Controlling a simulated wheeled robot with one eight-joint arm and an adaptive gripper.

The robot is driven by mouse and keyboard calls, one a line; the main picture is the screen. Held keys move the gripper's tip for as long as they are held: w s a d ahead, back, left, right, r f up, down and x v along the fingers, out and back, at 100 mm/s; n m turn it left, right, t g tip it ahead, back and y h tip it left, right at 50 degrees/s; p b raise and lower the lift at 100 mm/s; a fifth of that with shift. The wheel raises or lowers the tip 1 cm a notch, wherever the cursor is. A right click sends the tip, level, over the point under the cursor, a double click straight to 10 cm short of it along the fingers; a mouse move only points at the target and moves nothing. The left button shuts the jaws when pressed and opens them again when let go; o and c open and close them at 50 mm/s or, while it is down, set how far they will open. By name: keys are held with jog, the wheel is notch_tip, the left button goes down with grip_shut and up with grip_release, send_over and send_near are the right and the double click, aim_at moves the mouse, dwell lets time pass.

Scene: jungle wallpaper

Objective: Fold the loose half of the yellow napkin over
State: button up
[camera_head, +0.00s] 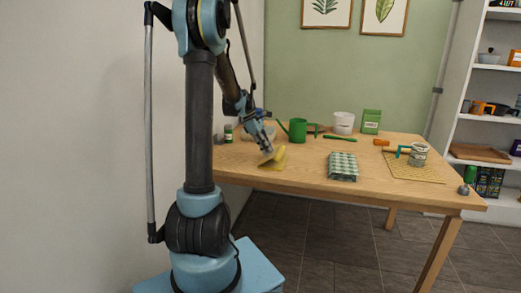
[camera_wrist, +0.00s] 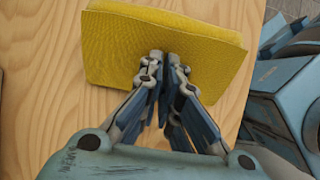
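The yellow napkin (camera_head: 271,163) lies near the left front part of the wooden table, with one part standing up off the tabletop. In the wrist view the napkin (camera_wrist: 125,45) fills the top middle, and a raised fold of cloth runs across its upper part. My gripper (camera_head: 268,152) is at the napkin, reaching down from the upper left. In the wrist view the fingertips of my gripper (camera_wrist: 166,62) are close together at the cloth and look shut on the raised part. The exact pinch is partly hidden by the fingers.
The wooden table (camera_head: 300,178) is bare around the napkin. A green watering can (camera_head: 298,131), white pot (camera_head: 343,122) and green box (camera_head: 371,121) stand behind. A green-and-white carton (camera_head: 343,166) sits to the right, then a woven mat (camera_head: 425,174) with a can (camera_head: 418,155).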

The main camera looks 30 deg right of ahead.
aim_at(267, 155)
jog(key=shift+s+d, duration=0.85)
jog(key=shift+s, duration=0.1)
jog(key=shift+r, duration=0.1)
notch_tip(267, 155, up, 8)
jog(key=w+a, duration=0.1)
jog(key=shift+w+a, duration=0.15)
jog(key=shift+w, duration=0.15)
dwell(0.7)
jog(key=shift+a, duration=0.1)
